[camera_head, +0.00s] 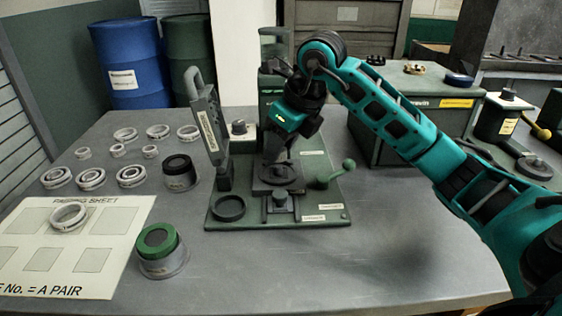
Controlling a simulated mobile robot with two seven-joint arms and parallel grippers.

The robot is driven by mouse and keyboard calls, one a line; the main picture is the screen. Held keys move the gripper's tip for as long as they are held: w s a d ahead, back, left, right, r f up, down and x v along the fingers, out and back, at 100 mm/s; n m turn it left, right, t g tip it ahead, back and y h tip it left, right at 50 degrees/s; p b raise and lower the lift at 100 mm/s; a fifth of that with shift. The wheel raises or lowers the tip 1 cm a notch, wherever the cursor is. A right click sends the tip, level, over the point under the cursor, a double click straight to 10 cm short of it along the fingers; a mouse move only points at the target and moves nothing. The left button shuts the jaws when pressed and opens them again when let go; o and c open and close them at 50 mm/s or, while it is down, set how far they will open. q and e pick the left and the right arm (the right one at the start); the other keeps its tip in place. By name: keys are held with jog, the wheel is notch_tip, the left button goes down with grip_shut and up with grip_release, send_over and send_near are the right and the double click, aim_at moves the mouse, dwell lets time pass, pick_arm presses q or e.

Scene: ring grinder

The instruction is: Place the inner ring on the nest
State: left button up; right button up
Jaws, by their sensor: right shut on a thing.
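My right gripper (279,160) points down over the green ring grinder in the middle of the table. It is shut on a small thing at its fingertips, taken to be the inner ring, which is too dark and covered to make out. Just below the fingertips is a dark round seat (268,180), which looks like the nest. I cannot tell whether the held piece touches it. Small loose rings (83,153) lie at the back left of the table. A larger ring (69,216) lies on the pairing sheet (105,264). My left gripper is not in view.
An upright grey lever arm (207,128) stands left of the nest, and a green ball-ended handle (348,164) stands to its right. A dark cup (180,172) and a green-topped cup (160,249) stand at left. The front right tabletop (400,260) is clear.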

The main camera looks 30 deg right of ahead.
aim_at(285, 152)
jog(key=shift+f, duration=1.75)
jog(key=shift+f+b, duration=0.15)
jog(key=shift+b, duration=0.25)
jog(key=o, duration=0.8)
